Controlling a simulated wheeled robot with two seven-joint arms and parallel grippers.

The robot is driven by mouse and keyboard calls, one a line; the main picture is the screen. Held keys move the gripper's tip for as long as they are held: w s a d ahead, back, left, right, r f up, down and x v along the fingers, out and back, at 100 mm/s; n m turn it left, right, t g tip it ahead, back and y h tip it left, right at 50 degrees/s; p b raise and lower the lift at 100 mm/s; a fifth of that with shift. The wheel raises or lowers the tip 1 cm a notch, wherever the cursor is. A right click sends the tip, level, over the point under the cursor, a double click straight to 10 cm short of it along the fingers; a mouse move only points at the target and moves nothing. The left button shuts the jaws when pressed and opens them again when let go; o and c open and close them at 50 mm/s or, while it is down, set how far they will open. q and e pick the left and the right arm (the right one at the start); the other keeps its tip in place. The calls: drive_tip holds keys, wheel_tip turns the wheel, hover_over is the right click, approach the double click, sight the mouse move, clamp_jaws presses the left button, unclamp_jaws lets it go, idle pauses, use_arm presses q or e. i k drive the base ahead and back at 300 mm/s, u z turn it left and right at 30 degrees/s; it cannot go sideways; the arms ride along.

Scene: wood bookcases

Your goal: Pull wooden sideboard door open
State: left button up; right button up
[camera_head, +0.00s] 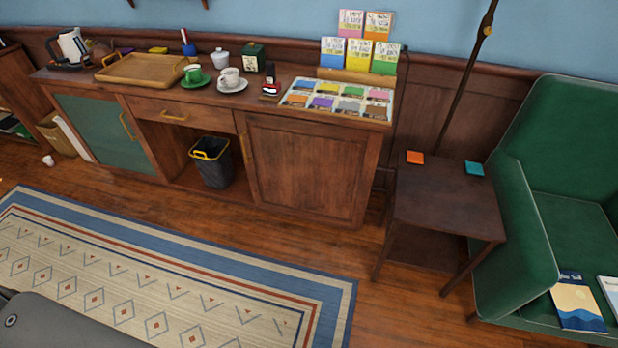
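The wooden sideboard (180,109) stands against the back wall. Its brown wooden door (305,168) is at the right end and looks closed, with a brass handle (246,147) on its left edge. A green-panelled door (103,131) at the left end has its own brass handle (128,126) and also looks closed. Between them are a drawer with a brass handle (174,116) and an open bay below it. Neither of my grippers is in view.
A black bin (212,170) stands in the sideboard's open bay. A tray (146,70), cups and a card display cover the top. A small dark table (446,202) and a green armchair (530,215) stand right. A patterned rug (190,268) lies in front; the floor there is clear.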

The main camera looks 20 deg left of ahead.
sight(312, 169)
drive_tip(key=u, duration=0.55)
drive_tip(key=i, duration=1.25)
drive_tip(key=z, duration=0.6)
